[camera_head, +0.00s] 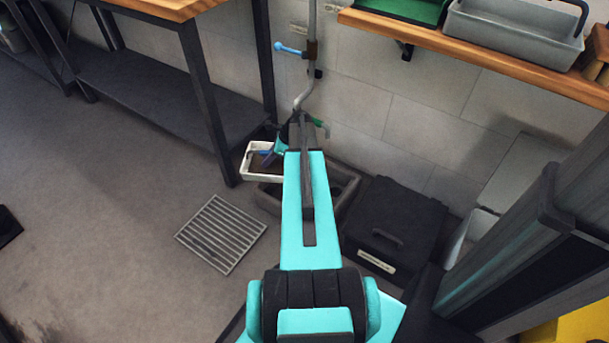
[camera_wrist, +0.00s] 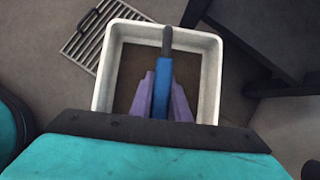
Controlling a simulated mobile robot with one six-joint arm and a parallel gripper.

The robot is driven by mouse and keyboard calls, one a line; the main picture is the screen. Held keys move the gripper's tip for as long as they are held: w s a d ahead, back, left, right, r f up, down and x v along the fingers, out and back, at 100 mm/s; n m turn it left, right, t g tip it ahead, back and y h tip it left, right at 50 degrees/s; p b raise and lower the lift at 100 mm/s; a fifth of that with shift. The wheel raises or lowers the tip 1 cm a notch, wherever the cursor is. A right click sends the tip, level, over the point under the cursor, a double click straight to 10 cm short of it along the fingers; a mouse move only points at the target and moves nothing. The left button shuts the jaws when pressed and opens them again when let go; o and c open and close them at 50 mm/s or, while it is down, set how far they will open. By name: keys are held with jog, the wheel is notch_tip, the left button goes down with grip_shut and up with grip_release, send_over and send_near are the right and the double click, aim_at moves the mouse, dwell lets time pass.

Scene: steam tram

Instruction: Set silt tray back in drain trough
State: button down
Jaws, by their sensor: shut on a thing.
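The silt tray (camera_head: 262,178) is a white, open, rectangular tray with a dark brown floor and a blue handle with a black end. In the head view it is beyond my arm, left of the tap pipe. My gripper (camera_wrist: 161,98) shows in the wrist view with purple fingers shut on the blue handle (camera_wrist: 163,75). The tray's white rim (camera_wrist: 209,85) surrounds the fingers there. The drain trough (camera_head: 268,201) is a dark grey open box on the floor, partly hidden by my arm. The tray appears at its back left; I cannot tell whether they touch.
A floor grate (camera_head: 221,234) lies left of the trough. A black lidded box (camera_head: 393,222) stands close on its right. A bench with dark legs (camera_head: 208,105) is at the left. A pipe with a blue lever (camera_head: 289,49) runs down the wall behind.

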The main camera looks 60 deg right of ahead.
jog(key=s+d+f+m+h+b, duration=0.3)
jog(key=s+d+f+m+b, duration=0.2)
jog(key=s+d+f, duration=0.5)
jog(key=shift+d+t, duration=0.25)
jog(key=shift+t, duration=0.05)
jog(key=shift+f+b, duration=0.25)
jog(key=shift+b, duration=0.15)
jog(key=shift+f+b, duration=3.1)
jog(key=shift+f, duration=3.2)
jog(key=shift+f, duration=0.25)
jog(key=c, duration=1.6)
grip_release()
jog(key=shift+s, duration=0.1)
